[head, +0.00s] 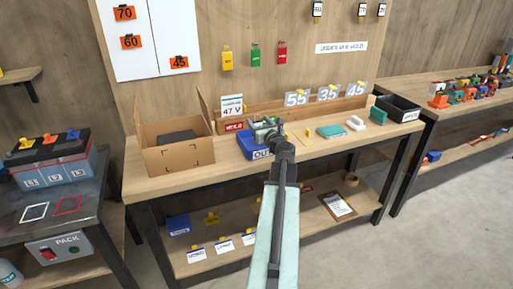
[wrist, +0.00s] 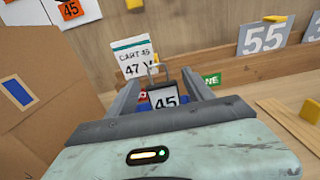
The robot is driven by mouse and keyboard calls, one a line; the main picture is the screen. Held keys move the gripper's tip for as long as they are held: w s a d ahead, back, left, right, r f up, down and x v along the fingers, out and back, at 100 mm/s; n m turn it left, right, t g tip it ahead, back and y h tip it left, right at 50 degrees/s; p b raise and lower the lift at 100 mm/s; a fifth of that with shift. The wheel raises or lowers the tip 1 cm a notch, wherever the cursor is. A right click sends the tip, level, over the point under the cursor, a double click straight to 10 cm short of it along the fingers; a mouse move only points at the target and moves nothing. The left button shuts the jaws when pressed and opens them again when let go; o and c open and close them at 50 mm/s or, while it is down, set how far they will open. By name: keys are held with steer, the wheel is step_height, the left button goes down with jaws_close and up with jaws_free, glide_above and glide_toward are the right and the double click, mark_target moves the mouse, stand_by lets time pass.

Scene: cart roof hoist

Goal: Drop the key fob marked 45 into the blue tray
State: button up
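The key fob marked 45 (wrist: 165,99) has a white face, a dark frame and a wire loop on top. It sits between the two fingers of my gripper (wrist: 163,92) in the wrist view, its face toward the camera, and the fingers appear closed on its sides. In the head view my gripper (head: 268,132) is above or at the blue tray (head: 246,147) on the bench, and the fob is too small to make out there. The arm and gripper hide part of the tray.
An open cardboard box (head: 172,152) stands left of the tray, close by in the wrist view. A card reading 47 V (head: 232,106) and number plates (head: 327,93) stand behind. A teal book (head: 331,131) and a black bin (head: 397,108) are to the right. Other fobs (head: 363,9) hang above.

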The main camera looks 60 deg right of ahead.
stand_by(0.3)
steer(key=v, duration=0.8)
steer(key=shift+w, duration=0.1)
